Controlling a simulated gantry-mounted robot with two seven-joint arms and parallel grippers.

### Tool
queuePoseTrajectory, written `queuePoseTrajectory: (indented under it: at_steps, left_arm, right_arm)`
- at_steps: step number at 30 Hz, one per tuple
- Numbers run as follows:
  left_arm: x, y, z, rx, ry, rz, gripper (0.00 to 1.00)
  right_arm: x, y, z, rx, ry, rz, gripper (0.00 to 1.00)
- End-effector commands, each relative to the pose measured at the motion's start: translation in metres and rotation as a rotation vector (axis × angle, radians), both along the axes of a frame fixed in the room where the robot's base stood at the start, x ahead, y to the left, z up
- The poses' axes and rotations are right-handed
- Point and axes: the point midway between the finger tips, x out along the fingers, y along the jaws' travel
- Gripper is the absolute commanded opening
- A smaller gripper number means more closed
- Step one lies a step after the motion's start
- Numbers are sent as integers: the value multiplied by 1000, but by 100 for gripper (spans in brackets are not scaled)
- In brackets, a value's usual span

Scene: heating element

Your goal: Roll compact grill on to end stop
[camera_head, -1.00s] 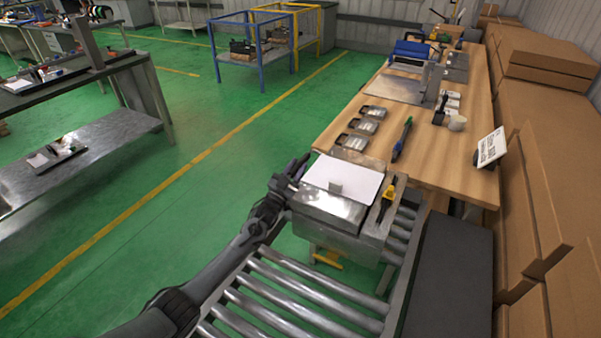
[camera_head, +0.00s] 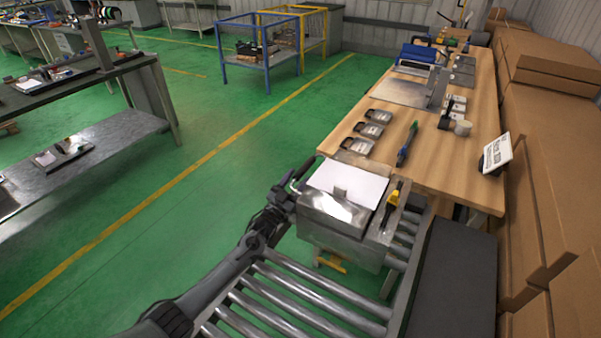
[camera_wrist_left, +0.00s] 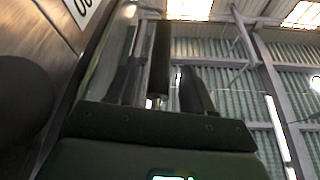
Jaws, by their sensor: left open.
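The compact grill (camera_head: 330,208) is a shiny metal box with a white sheet on top. It sits at the far end of the roller conveyor (camera_head: 300,296), close to the wooden table's near edge. My left gripper (camera_head: 300,174) is at the grill's upper left side and open. Whether it touches the grill is unclear. In the left wrist view its fingers (camera_wrist_left: 178,88) stand apart with nothing visible between them, and a metal surface with a white label (camera_wrist_left: 82,10) is on the left. I cannot make out the end stop. My right gripper is out of view.
A yellow-and-black tool (camera_head: 391,203) lies on a ledge right of the grill. The wooden table (camera_head: 450,165) holds small trays, a green-and-black tool (camera_head: 407,143) and a sign (camera_head: 495,154). Cardboard boxes (camera_head: 550,200) line the right.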

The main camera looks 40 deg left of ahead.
Motion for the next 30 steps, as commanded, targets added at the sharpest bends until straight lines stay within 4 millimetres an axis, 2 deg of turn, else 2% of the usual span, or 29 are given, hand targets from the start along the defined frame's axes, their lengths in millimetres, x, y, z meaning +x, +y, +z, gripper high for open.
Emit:
queuePoseTrajectory:
  at_steps: [4, 10, 25, 30]
  left_arm:
    - [-20, -3, -7, -1, 2, 1, 52]
    - [-34, -6, -13, -1, 1, 1, 52]
    - [-37, -6, -15, 0, 0, 1, 52]
    - [-37, -6, -4, 1, -1, 1, 52]
  right_arm:
    - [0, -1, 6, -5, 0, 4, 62]
    - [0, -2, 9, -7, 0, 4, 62]
    - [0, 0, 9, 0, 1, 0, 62]
    - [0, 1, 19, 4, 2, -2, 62]
